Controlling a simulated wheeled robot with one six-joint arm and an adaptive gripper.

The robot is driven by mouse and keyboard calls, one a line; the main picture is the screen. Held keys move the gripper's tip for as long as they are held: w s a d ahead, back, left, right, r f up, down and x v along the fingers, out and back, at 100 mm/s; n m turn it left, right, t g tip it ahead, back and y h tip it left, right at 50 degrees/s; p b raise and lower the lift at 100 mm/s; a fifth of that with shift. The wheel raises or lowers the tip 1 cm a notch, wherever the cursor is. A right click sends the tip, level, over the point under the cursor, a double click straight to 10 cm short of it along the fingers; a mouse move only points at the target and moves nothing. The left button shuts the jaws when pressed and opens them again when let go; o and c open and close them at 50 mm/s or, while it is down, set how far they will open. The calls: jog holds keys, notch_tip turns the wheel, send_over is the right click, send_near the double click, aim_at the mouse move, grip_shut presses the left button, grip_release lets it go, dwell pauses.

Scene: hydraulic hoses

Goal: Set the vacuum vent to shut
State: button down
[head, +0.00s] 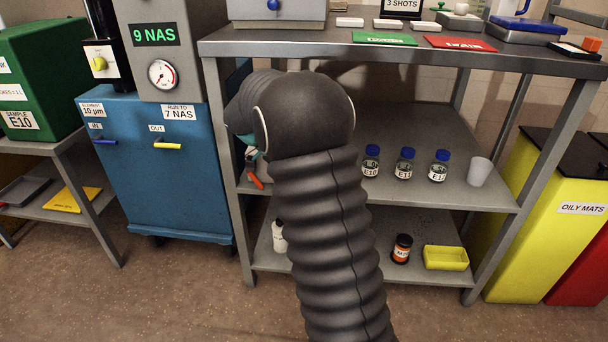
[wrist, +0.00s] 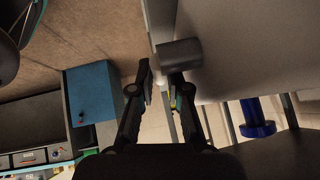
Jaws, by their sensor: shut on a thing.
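My gripper (wrist: 164,78) shows in the wrist view as two dark fingers closed with a narrow gap between them. Small pale and yellowish patches show in that gap, but I cannot make out what the fingers hold. A grey cylinder (wrist: 180,52) lies just beyond the right fingertip, beside a wide grey surface. In the head view my dark ribbed arm hides most of the gripper, at the left end of the middle shelf. A small orange part (head: 257,182) shows beside my arm there. I cannot pick out the vacuum vent or its setting for sure.
The grey bench (head: 220,47) has shelves with blue-capped bottles (head: 405,165), a clear cup (head: 479,172) and a yellow tray (head: 446,258). A blue filter cart (head: 195,205) stands close on the left, a yellow bin (head: 530,235) on the right. Open floor lies in front.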

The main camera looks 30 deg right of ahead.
jog(key=c, duration=1.4)
grip_release()
jog(key=v, duration=1.2)
